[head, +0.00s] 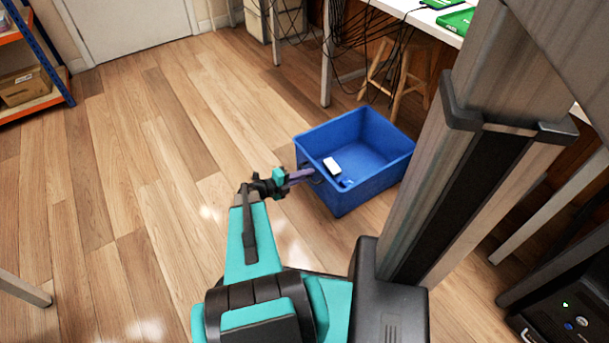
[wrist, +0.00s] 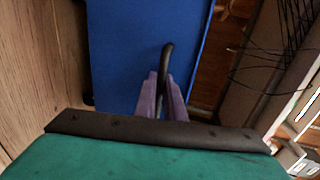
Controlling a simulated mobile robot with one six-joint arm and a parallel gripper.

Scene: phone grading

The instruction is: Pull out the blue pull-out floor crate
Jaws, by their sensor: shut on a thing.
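The blue floor crate (head: 375,190) stands on the wooden floor, to the right of my gripper in the head view. A white box-like item and a small blue piece lie inside it. In the wrist view the crate's blue wall (wrist: 125,50) fills the upper middle, with a dark curved handle (wrist: 167,58) on it. My gripper (head: 306,174) reaches the crate's left side. Its purple fingers (wrist: 163,98) are shut on the handle in the wrist view. The far end of the handle is partly hidden between the fingers.
A white-topped table (head: 400,10) with hanging black cables and a wooden stool (head: 398,70) stand behind the crate. A shelf unit (head: 40,75) with a cardboard box is at the far left. The floor (head: 130,180) left of the crate is clear.

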